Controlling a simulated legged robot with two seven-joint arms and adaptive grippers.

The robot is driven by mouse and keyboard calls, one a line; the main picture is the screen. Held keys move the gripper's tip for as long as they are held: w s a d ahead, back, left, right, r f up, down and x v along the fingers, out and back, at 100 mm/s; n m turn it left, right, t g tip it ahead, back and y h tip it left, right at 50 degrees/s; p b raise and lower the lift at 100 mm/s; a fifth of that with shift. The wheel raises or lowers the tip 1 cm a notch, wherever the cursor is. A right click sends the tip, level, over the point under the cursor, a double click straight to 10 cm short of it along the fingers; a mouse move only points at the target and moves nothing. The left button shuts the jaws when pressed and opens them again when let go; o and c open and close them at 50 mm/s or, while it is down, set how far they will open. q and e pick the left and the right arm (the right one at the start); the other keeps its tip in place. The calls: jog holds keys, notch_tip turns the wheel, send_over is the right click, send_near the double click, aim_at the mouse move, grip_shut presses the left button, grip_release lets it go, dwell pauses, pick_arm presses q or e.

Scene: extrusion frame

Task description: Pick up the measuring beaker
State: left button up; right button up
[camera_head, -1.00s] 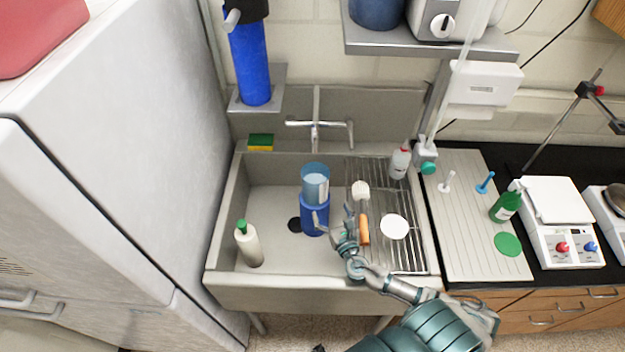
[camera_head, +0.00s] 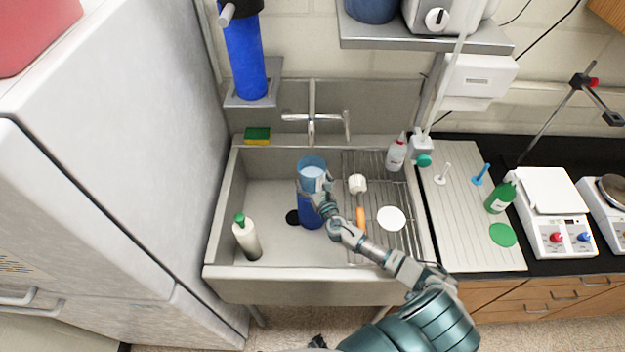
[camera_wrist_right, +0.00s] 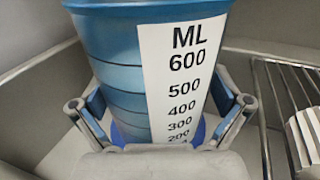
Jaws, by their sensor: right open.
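The measuring beaker (camera_head: 312,164) is light blue and see-through, with a white scale label. It stands upright on a dark blue cylinder (camera_head: 311,214) in the sink. In the right wrist view the beaker (camera_wrist_right: 112,60) fills the middle, with its label marked in ML up to 600. My right gripper (camera_head: 315,184) is at the beaker's front. In the wrist view the fingers of my right gripper (camera_wrist_right: 160,112) are open, one on each side of the beaker's lower part. Whether they touch it I cannot tell. My left gripper is not in view.
The sink's front rim (camera_head: 300,283) lies below the arm. A white bottle with a green cap (camera_head: 246,238) stands left in the sink. A wire rack (camera_head: 380,240) on the right holds a white-headed brush (camera_head: 357,184) and a white disc (camera_head: 391,218). The faucet (camera_head: 313,118) is behind.

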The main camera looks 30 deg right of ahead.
jog(key=shift+a+r, duration=0.15)
jog(key=shift+a, duration=0.05)
jog(key=c, duration=1.2)
jog(key=shift+r, duration=0.2)
